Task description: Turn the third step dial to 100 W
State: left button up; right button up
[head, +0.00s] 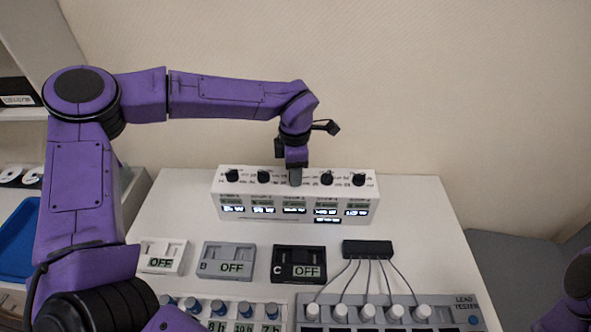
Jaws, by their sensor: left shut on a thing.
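A white stress test box (221,187) stands at the back of the table with a row of black step dials on its sloped top. The first dial (232,175), second dial (264,176), fourth dial (326,178) and fifth dial (358,180) show. My left gripper (295,180) points down at the middle of the row and is shut on the third dial, which it hides. A small lit display (294,210) sits below the third dial; its digits are too small to read surely. My right gripper is out of view.
In front of the box lie a white module (162,255), a grey module (227,261) and a black module C (299,264), each reading OFF. A black block (367,249) has several cables running to the lead tester (466,303). A panel with blue knobs (245,309) lies at the front.

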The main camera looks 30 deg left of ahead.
pick_arm(q)
jog(key=n, duration=0.2)
jog(key=shift+n, duration=0.4)
jog(key=n, duration=0.3)
jog(key=shift+n+b, duration=0.3)
jog(key=shift+b, duration=0.1)
jog(key=n+b, duration=0.1)
jog(key=n, duration=0.3)
jog(key=shift+w+r+n+b, duration=0.1)
jog(key=shift+n+b, duration=0.75)
jog(key=shift+n, duration=0.85)
jog(key=o, duration=1)
jog(key=shift+o, duration=0.2)
notch_tip(320, 180, up, 10)
jog(key=b, duration=0.1)
jog(key=shift+r, duration=0.25)
